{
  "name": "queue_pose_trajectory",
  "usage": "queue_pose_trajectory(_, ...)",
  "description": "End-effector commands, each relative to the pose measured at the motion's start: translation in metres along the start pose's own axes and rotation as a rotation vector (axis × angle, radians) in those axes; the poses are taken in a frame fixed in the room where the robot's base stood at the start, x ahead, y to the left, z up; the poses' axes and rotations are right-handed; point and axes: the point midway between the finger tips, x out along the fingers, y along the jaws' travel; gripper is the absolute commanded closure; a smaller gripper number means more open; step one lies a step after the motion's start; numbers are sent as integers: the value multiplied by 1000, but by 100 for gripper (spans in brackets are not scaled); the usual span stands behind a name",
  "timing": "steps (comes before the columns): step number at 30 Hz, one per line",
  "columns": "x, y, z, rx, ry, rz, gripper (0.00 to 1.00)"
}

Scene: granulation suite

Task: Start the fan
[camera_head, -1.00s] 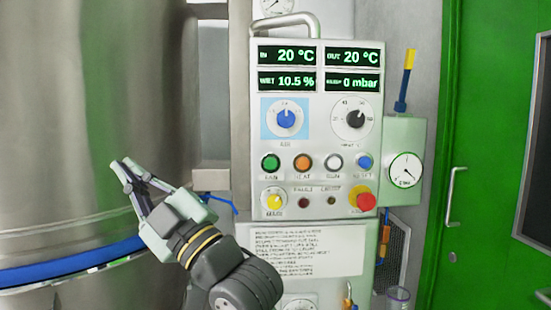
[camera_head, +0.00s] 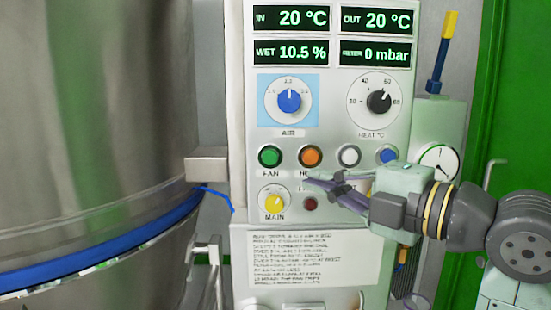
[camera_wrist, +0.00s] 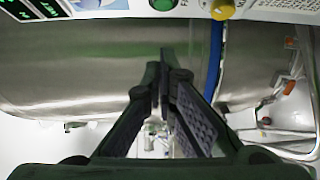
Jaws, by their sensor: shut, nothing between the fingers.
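The green FAN button (camera_head: 269,156) is on the white control panel (camera_head: 236,120), left of the orange HEAT button (camera_head: 310,157). My gripper (camera_head: 308,183) is shut and empty. In the head view it points left across the panel, just below the HEAT button, and covers part of that label. Whether it touches the panel cannot be told. In the wrist view my gripper (camera_wrist: 165,55) shows its fingertips together, with the green button (camera_wrist: 163,4) at the top edge. The yellow MAIN knob (camera_head: 274,203) is below the FAN button; it also shows in the wrist view (camera_wrist: 222,10).
A white button (camera_head: 349,156) and a blue button (camera_head: 387,155) continue the row. The AIR dial (camera_head: 289,101) and HEAT dial (camera_head: 379,102) sit above. A large steel vessel (camera_head: 95,110) with a blue band stands left. My arm hides the panel's lower right.

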Motion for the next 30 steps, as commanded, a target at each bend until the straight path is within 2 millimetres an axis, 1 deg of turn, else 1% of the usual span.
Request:
queue_pose_trajectory(5,2,0,0,1,0,1,100)
queue_pose_trajectory(8,8,2,0,2,0,1,100)
queue_pose_trajectory(11,21,2,-1,2,2,0,100)
queue_pose_trajectory(21,93,4,0,3,3,1,100)
queue_pose_trajectory(23,105,4,-1,2,2,0,100)
queue_pose_trajectory(24,108,5,7,7,1,2,100)
queue_pose_trajectory(25,112,5,10,7,0,2,100)
queue_pose_trajectory(30,125,3,24,4,0,2,100)
